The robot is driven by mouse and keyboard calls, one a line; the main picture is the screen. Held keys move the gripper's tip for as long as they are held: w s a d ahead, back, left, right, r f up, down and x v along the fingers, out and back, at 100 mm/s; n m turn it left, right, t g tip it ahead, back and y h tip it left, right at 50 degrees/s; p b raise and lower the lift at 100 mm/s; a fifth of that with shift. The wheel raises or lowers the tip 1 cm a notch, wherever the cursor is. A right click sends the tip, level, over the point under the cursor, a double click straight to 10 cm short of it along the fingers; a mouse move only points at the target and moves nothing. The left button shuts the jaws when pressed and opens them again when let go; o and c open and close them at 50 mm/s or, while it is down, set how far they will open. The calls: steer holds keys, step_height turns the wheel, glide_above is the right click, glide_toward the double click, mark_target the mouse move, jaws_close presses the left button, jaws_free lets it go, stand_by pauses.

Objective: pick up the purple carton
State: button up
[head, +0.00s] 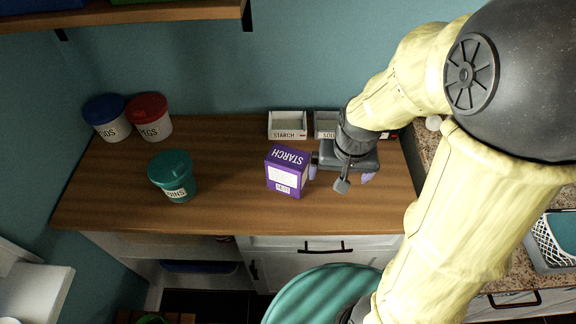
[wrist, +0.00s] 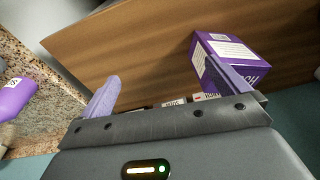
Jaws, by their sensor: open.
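The purple carton (head: 287,171), labelled STARCH with a white panel, stands upright on the wooden counter. In the wrist view the carton (wrist: 232,62) is at the upper right, partly behind one finger. My gripper (head: 340,174) is just right of the carton in the head view, low over the counter. The carton is not between the fingers. One finger overlaps the carton in view; I cannot tell whether they touch.
A teal tub (head: 172,175) stands left of the carton. Blue-lidded (head: 106,118) and red-lidded (head: 149,117) tubs stand at the back left. A white STARCH tray (head: 287,124) and another tray (head: 326,124) stand at the back. The wooden counter (head: 225,207) is clear in front.

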steer(key=w+a+r+m+g+p, duration=0.1)
steer(key=w+a+r+m+p, duration=0.1)
steer(key=w+a+r+p, duration=0.45)
steer(key=r+m+g+p, duration=0.1)
steer(key=m, duration=0.1)
glide_above(286, 157)
steer(key=shift+r, duration=0.1)
step_height(286, 157, down, 12)
steer(key=p, duration=0.2)
steer(key=shift+p, duration=0.3)
